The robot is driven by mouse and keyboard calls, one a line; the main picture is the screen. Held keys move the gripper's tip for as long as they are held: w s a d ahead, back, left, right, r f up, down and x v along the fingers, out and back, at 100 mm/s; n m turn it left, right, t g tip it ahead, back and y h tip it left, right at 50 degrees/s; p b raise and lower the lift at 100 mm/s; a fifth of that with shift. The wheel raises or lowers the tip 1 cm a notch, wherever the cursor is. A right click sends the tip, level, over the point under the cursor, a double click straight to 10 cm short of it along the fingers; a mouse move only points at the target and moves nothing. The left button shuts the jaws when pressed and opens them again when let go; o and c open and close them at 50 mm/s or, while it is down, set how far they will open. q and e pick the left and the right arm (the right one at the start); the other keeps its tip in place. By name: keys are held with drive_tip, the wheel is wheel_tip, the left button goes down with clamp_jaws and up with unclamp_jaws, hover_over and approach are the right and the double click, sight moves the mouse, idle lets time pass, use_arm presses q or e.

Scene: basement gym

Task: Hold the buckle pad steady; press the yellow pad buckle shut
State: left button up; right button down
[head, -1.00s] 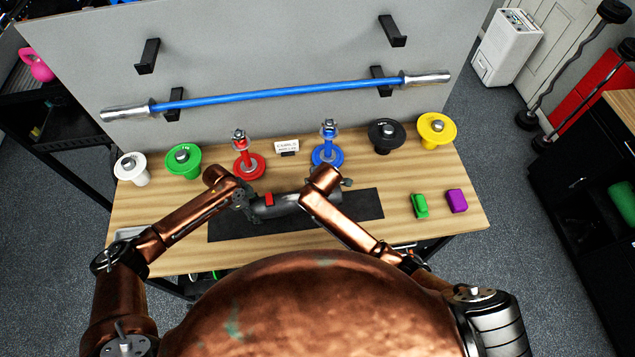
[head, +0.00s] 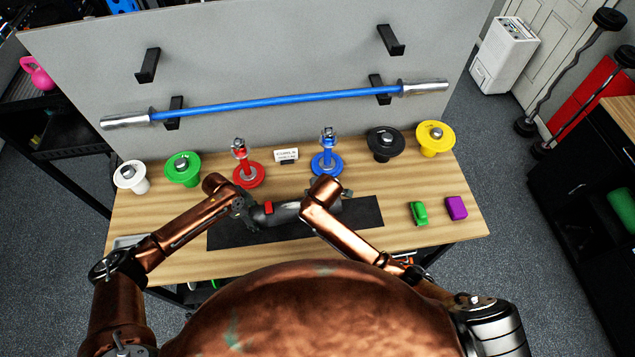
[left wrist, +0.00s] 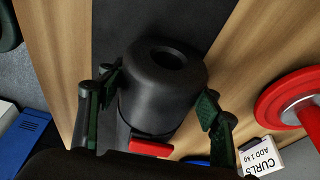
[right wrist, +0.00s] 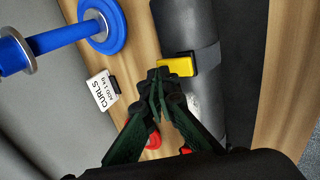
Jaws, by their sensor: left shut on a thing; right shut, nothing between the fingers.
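The buckle pad is a dark cylinder (head: 285,212) lying on a black mat (head: 350,215) on the wooden bench. Its hollow end (left wrist: 165,75) faces the left wrist camera. My left gripper (left wrist: 155,112) is shut around the pad near that end, one finger on each side. The yellow buckle (right wrist: 175,67) is farther along the pad. My right gripper (right wrist: 158,76) is shut and empty, its fingertips at the edge of the yellow buckle; contact is unclear. In the head view my right wrist hides the yellow buckle.
A red stand (head: 249,172) and a blue stand (head: 327,162) are behind the pad, with a "CURLS ADD 1 kg" sign (head: 286,155) between them. Coloured plates line the back. A green block (head: 418,213) and a purple block (head: 456,207) lie right. A blue bar (head: 290,99) hangs behind.

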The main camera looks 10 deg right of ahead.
wheel_tip(320, 180, up, 13)
drive_tip(key=shift+f, duration=0.2)
idle(0.3)
use_arm(q)
drive_tip(key=o, duration=1.4)
